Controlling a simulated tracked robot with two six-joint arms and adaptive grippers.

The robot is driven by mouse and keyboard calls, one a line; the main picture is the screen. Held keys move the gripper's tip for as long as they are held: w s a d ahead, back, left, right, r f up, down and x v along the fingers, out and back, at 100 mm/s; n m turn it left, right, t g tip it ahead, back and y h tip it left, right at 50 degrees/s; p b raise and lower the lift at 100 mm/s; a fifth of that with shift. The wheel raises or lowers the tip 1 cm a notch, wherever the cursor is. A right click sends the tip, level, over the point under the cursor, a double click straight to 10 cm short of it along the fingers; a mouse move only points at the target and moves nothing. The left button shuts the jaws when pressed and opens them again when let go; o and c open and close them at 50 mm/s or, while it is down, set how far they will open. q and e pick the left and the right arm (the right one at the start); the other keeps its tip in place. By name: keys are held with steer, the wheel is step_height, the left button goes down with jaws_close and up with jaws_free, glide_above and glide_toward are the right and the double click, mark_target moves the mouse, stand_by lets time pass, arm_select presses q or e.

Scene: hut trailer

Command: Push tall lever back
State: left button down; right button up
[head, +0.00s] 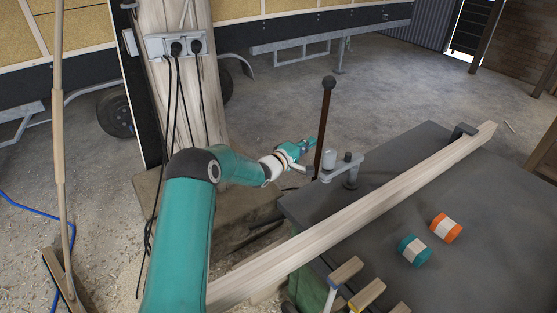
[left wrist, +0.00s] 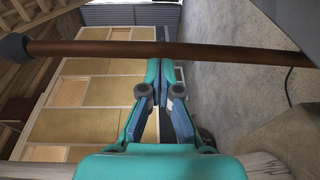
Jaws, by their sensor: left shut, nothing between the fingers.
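The tall lever (head: 323,128) is a thin brown rod with a dark round knob on top. It stands nearly upright at the far left corner of the dark bench. In the left wrist view the lever (left wrist: 200,50) crosses the picture sideways, with its knob at the left edge. My left gripper (head: 311,143) is just left of the lever's middle in the head view, shut and empty. In the left wrist view the fingertips of my left gripper (left wrist: 160,64) end close to the rod; I cannot tell whether they touch it. My right gripper is not in view.
A long wooden beam (head: 370,205) lies across the dark bench top (head: 430,155). A grey clamp fitting (head: 345,170) sits by the lever's foot. A wooden post with sockets (head: 175,45) stands behind my left arm.

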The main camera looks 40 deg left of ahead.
arm_select(q)
steer(key=s+b, duration=0.2)
steer(key=s, duration=0.9)
steer(key=s+a+f+n+g+y, duration=0.4)
steer(key=a+f+n+g+y, duration=0.25)
steer(key=a, duration=0.35)
steer(key=n+t+h+b, duration=0.3)
steer(key=n+h+b, duration=0.35)
steer(key=n, duration=0.55)
glide_toward(320, 132)
steer(key=shift+m, duration=0.25)
steer(key=p+x, duration=0.3)
steer(key=x, duration=0.2)
steer(key=shift+f+p, duration=0.1)
steer(key=shift+p, duration=0.25)
steer(key=shift+p+x, duration=0.45)
steer(key=shift+x, duration=0.45)
